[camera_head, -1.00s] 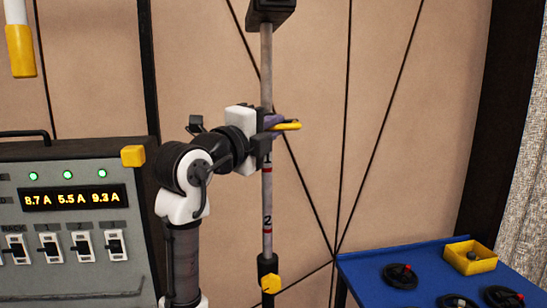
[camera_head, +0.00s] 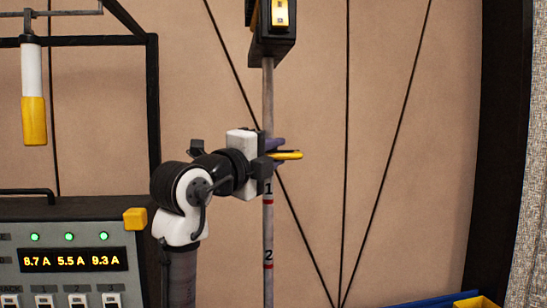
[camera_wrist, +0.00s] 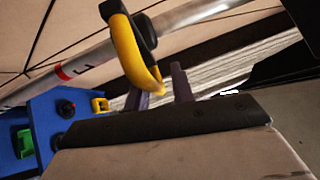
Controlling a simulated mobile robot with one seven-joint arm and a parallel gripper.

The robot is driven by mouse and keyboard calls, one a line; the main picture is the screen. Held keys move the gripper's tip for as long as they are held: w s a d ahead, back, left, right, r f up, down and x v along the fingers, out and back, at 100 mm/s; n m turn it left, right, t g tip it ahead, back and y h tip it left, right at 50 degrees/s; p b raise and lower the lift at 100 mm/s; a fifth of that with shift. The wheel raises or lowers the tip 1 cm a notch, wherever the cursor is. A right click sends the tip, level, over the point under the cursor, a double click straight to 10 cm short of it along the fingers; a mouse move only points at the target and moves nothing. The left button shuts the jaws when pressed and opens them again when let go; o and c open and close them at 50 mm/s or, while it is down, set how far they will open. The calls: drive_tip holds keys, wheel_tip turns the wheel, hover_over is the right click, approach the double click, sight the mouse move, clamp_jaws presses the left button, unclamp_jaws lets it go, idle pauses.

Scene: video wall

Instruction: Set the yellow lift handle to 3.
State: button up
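The yellow lift handle (camera_head: 287,155) sticks out to the right from a dark slider on a grey upright pole, a little above the printed 1. In the wrist view the yellow handle (camera_wrist: 130,55) is a curved loop. Its lower end hangs by the two purple fingers of my gripper (camera_wrist: 162,88). The fingers stand apart, with a gap between the handle and the right finger. In the head view my gripper (camera_head: 273,146) is at the handle's height, and the slider partly hides it. Marks 1 (camera_head: 268,190) and 2 (camera_head: 268,256) show with red lines; no 3 shows.
A black box (camera_head: 272,40) with a yellow part caps the pole. A grey panel (camera_head: 20,285) with a current display stands at left, below a hanging white-and-yellow handle (camera_head: 34,95). A blue table (camera_head: 420,302) with a yellow bin (camera_head: 478,303) is at lower right.

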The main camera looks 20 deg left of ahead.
drive_tip(key=shift+o, duration=1.1)
drive_tip(key=shift+s+f, duration=0.1)
drive_tip(key=b+v, duration=0.5)
drive_tip(key=v, duration=0.8)
drive_tip(key=shift+s, duration=0.3)
drive_tip(key=shift+a, duration=0.1)
